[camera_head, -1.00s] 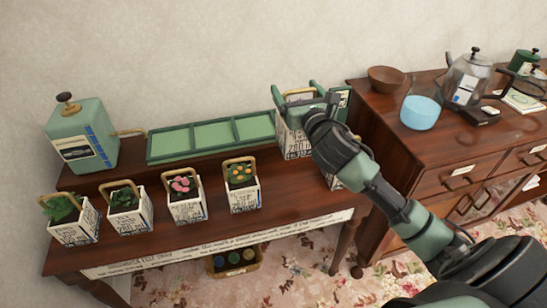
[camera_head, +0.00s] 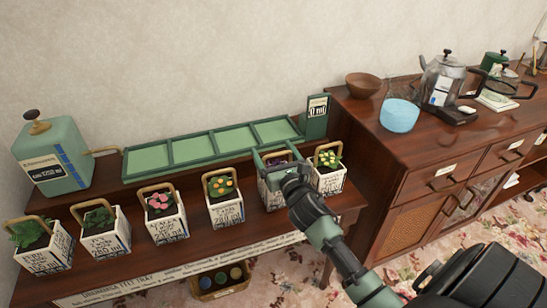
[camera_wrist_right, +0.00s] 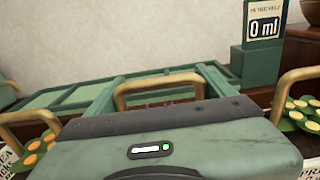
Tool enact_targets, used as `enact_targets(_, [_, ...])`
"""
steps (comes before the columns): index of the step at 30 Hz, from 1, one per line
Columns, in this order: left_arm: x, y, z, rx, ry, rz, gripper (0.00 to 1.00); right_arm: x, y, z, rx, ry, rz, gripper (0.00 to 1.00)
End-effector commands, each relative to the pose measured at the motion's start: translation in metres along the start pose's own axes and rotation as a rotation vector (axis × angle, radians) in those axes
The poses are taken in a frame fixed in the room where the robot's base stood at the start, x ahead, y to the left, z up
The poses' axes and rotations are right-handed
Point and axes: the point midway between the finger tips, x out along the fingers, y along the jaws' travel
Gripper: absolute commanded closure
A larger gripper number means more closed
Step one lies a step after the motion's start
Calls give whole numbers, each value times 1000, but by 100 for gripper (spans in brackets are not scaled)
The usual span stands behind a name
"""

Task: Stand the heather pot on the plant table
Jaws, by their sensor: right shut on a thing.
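The heather pot (camera_head: 276,193), a white lettered pot with small purple flowers, is in the front row on the dark wooden plant table (camera_head: 180,262). It is upright, between the orange-flowered pot and the yellow-flowered pot. My right gripper (camera_head: 279,160) is shut on it from above, at the top by its handle. I cannot tell whether its base touches the table. In the right wrist view the heather pot's tan handle (camera_wrist_right: 160,84) rises behind the gripper, with a little purple below it. My left gripper is not in view.
Orange-flowered (camera_head: 224,197) and yellow-flowered (camera_head: 328,172) pots stand close on either side. Several other pots continue left. Behind are a green sectioned tray (camera_head: 211,159), a green "0 ml" display (camera_head: 316,116) and a green dispenser (camera_head: 52,157). A sideboard (camera_head: 420,180) stands right.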

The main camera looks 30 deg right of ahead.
Motion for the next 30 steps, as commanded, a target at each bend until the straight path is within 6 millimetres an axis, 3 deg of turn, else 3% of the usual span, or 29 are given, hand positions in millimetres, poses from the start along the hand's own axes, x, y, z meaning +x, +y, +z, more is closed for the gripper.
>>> enact_targets(14, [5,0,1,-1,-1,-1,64,0,0,-10,-1,-8,2,89])
enact_targets(15, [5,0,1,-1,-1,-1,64,0,0,-14,-1,-1,0,13])
enact_targets(16, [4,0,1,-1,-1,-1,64,0,0,-13,-1,-2,0,5])
enact_targets(17, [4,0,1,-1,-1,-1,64,0,0,-13,0,-2,0,0])
enact_targets(26, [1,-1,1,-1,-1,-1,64,0,0,-8,0,-2,0,0])
enact_targets(30, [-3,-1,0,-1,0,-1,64,-18,1,-10,0,2,1,0])
